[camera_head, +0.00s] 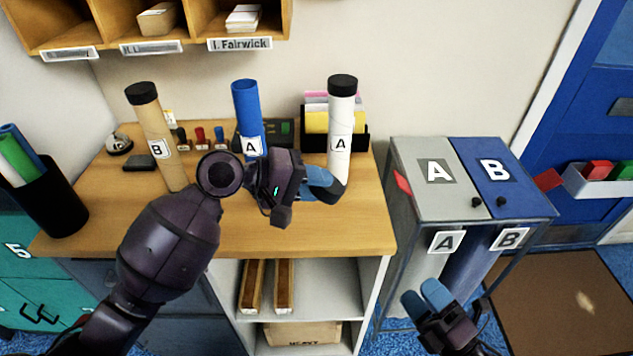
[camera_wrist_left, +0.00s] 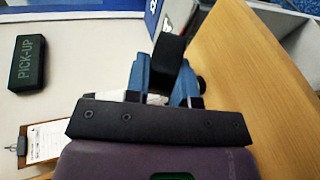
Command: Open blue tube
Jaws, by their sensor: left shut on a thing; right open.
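The blue tube (camera_head: 247,112) stands upright on the wooden counter with an "A" label. Its top end shows no black cap, unlike the tubes beside it. My left gripper (camera_head: 325,184) is right of the blue tube, in front of the foot of the white tube, and partly hides both. It is shut on a black cap (camera_wrist_left: 170,54), seen between the blue fingers in the left wrist view. My right gripper (camera_head: 428,296) is open and empty, low in front of the bins.
A brown tube (camera_head: 154,125) labelled "B" and a white tube (camera_head: 341,115) labelled "A", both black-capped, stand either side. A grey-and-blue bin stand (camera_head: 418,203) is right of the counter (camera_head: 240,235). The counter's front is mostly clear.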

